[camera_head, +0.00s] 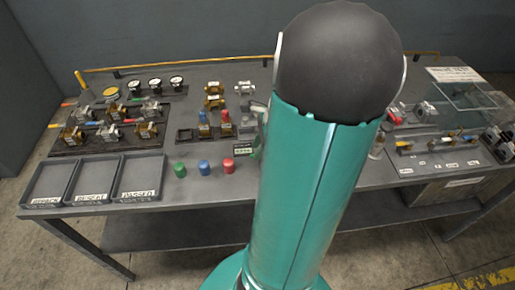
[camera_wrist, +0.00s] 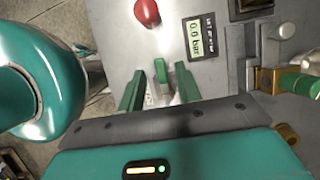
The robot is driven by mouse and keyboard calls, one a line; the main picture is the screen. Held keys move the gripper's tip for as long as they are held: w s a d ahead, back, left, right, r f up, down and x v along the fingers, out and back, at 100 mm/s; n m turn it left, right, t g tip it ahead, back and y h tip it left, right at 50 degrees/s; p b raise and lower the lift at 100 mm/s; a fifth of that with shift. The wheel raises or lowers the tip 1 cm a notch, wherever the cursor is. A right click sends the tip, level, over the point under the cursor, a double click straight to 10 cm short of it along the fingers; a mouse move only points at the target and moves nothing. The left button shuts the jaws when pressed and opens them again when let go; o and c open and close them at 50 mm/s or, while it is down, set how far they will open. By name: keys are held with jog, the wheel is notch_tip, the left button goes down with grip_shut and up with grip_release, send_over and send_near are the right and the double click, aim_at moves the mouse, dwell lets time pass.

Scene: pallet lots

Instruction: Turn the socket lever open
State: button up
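In the wrist view, a small lever with a green grip (camera_wrist: 160,70) stands on the grey bench top, just in front of my gripper. It looks like the socket lever, but the socket is not clearly visible. My gripper (camera_wrist: 159,88) is open, with one green finger to the left of the lever and one to the right. Gaps show on both sides; I cannot tell how deep the lever sits between the fingers. A display (camera_wrist: 198,38) reading 0.0 bar lies beyond it. In the head view, my arm hides the lever and most of my gripper.
A red cylinder (camera_wrist: 147,12) and a brass fitting with a green part (camera_wrist: 275,80) are near my gripper. In the head view, labelled trays (camera_head: 140,178), valves on a dark mat (camera_head: 108,132) and gauges (camera_head: 155,84) stand left. A clear-topped stand (camera_head: 465,95) is at right.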

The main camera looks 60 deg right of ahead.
jog(key=shift+w+a+f, duration=0.15)
jog(key=shift+f, duration=0.4)
jog(key=shift+c, duration=0.2)
grip_shut()
